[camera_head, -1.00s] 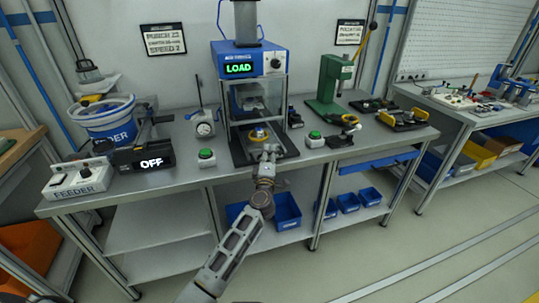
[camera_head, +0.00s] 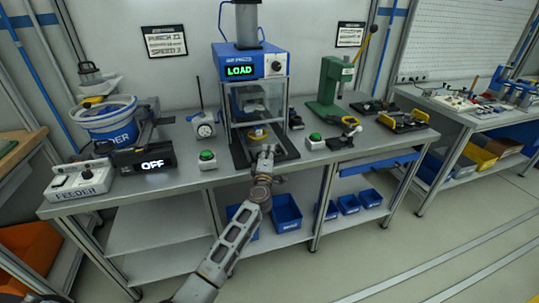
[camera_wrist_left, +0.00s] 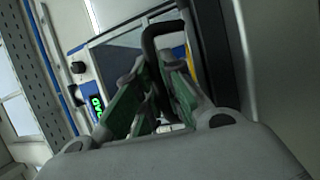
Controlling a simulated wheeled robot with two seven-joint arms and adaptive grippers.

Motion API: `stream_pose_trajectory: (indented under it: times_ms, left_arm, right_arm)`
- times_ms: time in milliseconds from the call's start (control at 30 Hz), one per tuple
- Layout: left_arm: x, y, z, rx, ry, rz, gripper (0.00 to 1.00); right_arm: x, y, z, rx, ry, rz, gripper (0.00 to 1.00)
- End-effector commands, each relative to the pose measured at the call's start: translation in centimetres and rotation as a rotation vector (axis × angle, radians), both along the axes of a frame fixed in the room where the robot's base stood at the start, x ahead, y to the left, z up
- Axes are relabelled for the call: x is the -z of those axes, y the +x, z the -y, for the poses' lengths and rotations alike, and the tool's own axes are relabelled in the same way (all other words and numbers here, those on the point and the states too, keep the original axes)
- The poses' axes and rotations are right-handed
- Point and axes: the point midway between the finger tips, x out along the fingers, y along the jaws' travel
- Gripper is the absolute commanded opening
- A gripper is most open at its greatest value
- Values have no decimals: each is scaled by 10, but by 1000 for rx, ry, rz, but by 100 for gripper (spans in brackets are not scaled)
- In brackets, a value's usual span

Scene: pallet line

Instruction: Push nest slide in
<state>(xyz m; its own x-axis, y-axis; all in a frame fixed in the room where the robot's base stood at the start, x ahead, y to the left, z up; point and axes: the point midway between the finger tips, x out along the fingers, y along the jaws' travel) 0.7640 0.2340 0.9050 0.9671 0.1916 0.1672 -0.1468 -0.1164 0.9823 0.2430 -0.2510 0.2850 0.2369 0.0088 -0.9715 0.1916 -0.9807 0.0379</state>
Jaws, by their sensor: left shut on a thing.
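The press (camera_head: 247,62) stands at the middle of the bench with its display reading LOAD. My left gripper (camera_head: 266,151) is at the front of the slide. In the left wrist view its green-padded fingers (camera_wrist_left: 157,78) are shut on a black bar handle (camera_wrist_left: 149,42), which looks like the slide's handle. The fingers hide part of the handle. My right gripper is out of view.
Green buttons (camera_head: 207,156) (camera_head: 315,138) stand either side of the slide. A dial gauge (camera_head: 204,129) is to the left and a green arbor press (camera_head: 331,88) to the right. A feeder with its display reading OFF (camera_head: 152,164) fills the left end. Blue bins (camera_head: 286,212) sit below.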

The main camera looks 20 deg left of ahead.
Motion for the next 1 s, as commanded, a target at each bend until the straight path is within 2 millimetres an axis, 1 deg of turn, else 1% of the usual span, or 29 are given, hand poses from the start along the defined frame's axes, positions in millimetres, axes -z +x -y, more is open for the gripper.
stream_pose_trajectory:
  times_ms: [100, 200, 433, 467, 600, 833, 1000]
  left_arm:
    - [1, 6, -4, -1, -1, -3, 0]
    - [1, 7, -5, 0, -1, -3, 0]
    - [1, 7, -5, 0, -1, -3, 0]
    - [1, 7, -5, 0, -1, -3, 13]
    - [1, 7, -5, 0, 0, -2, 31]
    - [1, 7, -5, 0, 0, -2, 32]
    - [1, 6, -5, 0, -1, -2, 32]
  right_arm:
    - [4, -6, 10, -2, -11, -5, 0]
    - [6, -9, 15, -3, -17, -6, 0]
    - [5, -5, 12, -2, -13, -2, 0]
    - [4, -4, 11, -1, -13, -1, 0]
    - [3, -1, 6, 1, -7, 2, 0]
    - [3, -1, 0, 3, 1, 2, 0]
    - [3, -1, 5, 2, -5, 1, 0]
